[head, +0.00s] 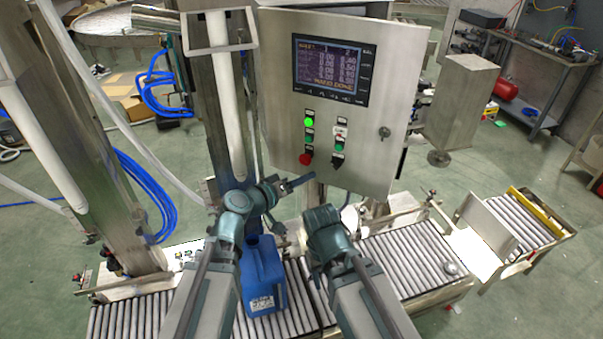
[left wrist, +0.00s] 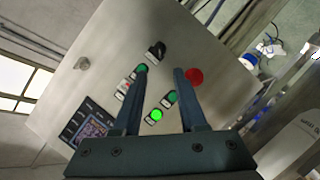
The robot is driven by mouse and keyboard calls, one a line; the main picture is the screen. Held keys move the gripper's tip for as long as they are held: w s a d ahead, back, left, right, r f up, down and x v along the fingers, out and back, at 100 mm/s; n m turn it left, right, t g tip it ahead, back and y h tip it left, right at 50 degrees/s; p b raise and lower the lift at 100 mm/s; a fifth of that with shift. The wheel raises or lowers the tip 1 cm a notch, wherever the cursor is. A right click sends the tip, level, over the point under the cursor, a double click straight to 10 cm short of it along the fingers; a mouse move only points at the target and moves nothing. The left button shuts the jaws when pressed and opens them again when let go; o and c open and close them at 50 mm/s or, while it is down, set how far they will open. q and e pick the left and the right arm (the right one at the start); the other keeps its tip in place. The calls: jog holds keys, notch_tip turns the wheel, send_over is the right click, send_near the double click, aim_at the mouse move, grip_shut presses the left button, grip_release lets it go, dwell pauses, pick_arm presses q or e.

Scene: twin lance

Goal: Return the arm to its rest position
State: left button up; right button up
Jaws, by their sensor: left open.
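My left gripper (head: 300,182) is in front of the lower edge of the grey control cabinet (head: 350,140), its fingers pointing right. In the left wrist view the gripper (left wrist: 160,76) is open and empty, with the cabinet's buttons beyond and between the fingers. A red button (left wrist: 195,77) shows just right of the right fingertip, and a lit green button (left wrist: 157,115) lies between the fingers. My right arm reaches up to the right of the left one; its gripper (head: 345,206) is mostly hidden behind its own wrist.
A blue canister (head: 262,270) stands upright on the roller conveyor (head: 400,262), close beside my left forearm. The cabinet's screen (head: 330,70) is lit. Steel columns (head: 110,150) stand at left. A second roller section (head: 515,222) is at right. Floor beyond is partly clear.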

pick_arm(q)
jog(key=shift+s, duration=0.1)
dwell(0.4)
jog(key=s+a+f+m+g+y, duration=0.1)
jog(key=s+a+f+g+y, duration=0.15)
jog(key=f, duration=0.35)
jog(key=s+a+f+m+g+y, duration=0.1)
jog(key=s+a+f+g+y, duration=0.1)
jog(key=s+a+f+g, duration=0.3)
jog(key=s+a+f+g+y, duration=0.3)
jog(key=s+a+f+y, duration=0.25)
jog(key=a, duration=0.35)
jog(key=s+d+m, duration=0.1)
jog(key=s+d, duration=0.2)
jog(key=d, duration=0.2)
jog(key=s+d+m+y, duration=0.1)
jog(key=s+d+m, duration=0.1)
jog(key=d, duration=0.4)
jog(key=shift+s+g+b, duration=0.35)
jog(key=shift+s+g, duration=0.1)
jog(key=shift+s, duration=0.1)
